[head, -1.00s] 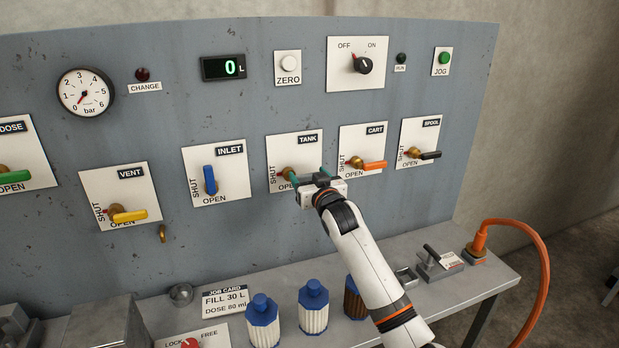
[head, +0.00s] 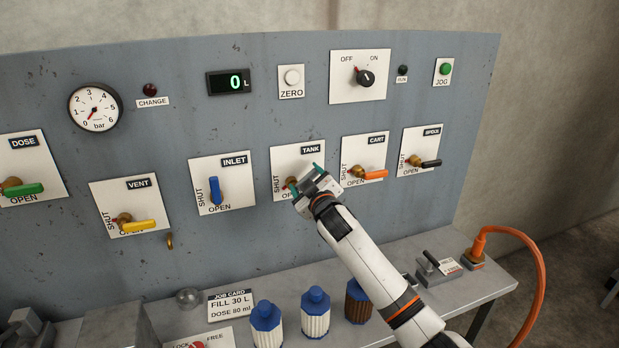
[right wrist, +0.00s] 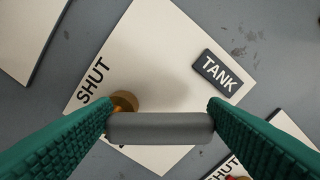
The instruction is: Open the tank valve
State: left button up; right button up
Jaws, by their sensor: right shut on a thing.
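The tank valve (right wrist: 125,101) sits on a white plate labelled TANK (head: 311,149) on the grey panel, with SHUT at its left edge. Its grey bar handle (right wrist: 165,128) runs right from the brass hub in the right wrist view, slanted relative to the plate's lettering. My right gripper (head: 305,178) is shut on this handle, with green pads at its two ends. In the head view the gripper hides most of the handle and the OPEN word. My left gripper is not in view.
The blue INLET handle (head: 216,190) is left of the tank plate, and the orange CART handle (head: 375,174) is close on its right. The display (head: 233,82) reads 0 L.

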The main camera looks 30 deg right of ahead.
jog(key=shift+w+a+r+n+p, duration=0.15)
jog(key=shift+a+n+p, duration=0.45)
jog(key=shift+n, duration=1.1)
jog(key=shift+w+a+r+n+p, duration=0.1)
jog(key=shift+a+n+p, duration=0.45)
jog(key=shift+n, duration=1.15)
jog(key=shift+w+a+r+n+p, duration=0.15)
jog(key=shift+a+n+p, duration=0.4)
jog(key=shift+n, duration=1.15)
jog(key=shift+f, duration=0.15)
jog(key=o, duration=1.4)
jog(key=shift+b+v, duration=1.2)
jog(key=shift+v, duration=4.8)
